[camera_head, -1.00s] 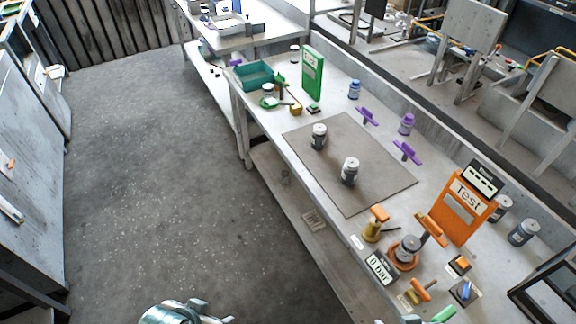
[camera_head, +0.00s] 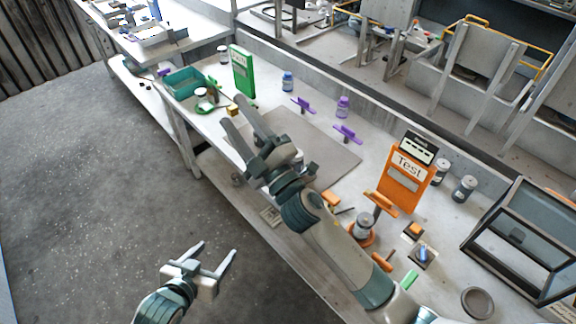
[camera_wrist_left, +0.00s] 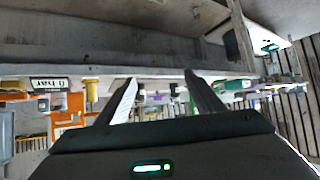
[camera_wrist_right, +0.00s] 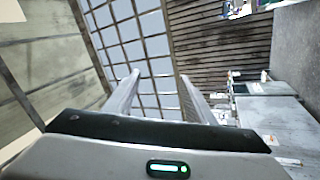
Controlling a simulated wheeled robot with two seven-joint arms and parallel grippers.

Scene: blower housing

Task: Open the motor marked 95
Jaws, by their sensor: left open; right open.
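In the head view the grey mat (camera_head: 335,160) is largely covered by my right arm. Only a small piece of a light-topped canister (camera_head: 298,157) shows behind that arm. Other grey canisters stand on the bench: one on the orange round fixture (camera_head: 363,226), and two by the back edge (camera_head: 440,172) (camera_head: 464,188). No mark 95 is legible on any of them. My right gripper (camera_head: 235,112) is open and empty, above the bench near the mat's left end. My left gripper (camera_head: 218,248) is open and empty over the floor in front of the bench.
An orange "Test" stand (camera_head: 407,182) and a dark-framed glass box (camera_head: 525,240) are at the right. A green stand (camera_head: 243,72) and teal tray (camera_head: 184,82) are at the far left. Purple clamp-like parts (camera_head: 347,134) line the back. The floor at left is clear.

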